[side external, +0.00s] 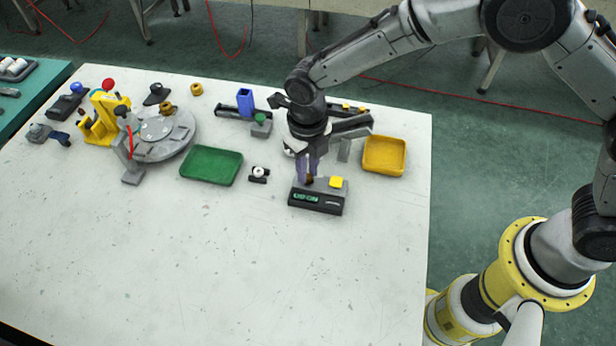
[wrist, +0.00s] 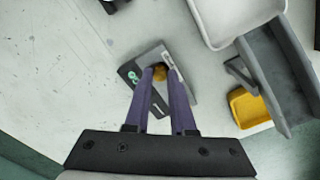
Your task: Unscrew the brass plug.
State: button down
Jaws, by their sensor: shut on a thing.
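A dark low block with a grey top and a green-lit display (side external: 318,198) stands on the table in the side external view; it also shows in the wrist view (wrist: 129,74). The brass plug (wrist: 160,72) is a small round brass-coloured piece at the block's top. My gripper (side external: 308,180) comes down on the block from above. Its two purple fingers are shut on the brass plug, one on each side of it in the wrist view. The fingers hide much of the plug, and I cannot tell whether it is seated or raised.
A yellow pad (side external: 339,182) sits on the block beside my fingers. A yellow tray (side external: 384,170) stands to the right, a green tray (side external: 196,180) to the left. A small black-and-white part (side external: 259,174) lies near the block. A grey turntable (side external: 180,150) stands further left. The front table is clear.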

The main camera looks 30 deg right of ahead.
jog(key=n, duration=0.3)
jog(key=shift+n, duration=0.3)
jog(key=c, duration=1)
grip_release()
jog(key=shift+o, duration=0.2)
jog(key=shift+r, duration=0.1)
jog(key=shift+r, duration=2.2)
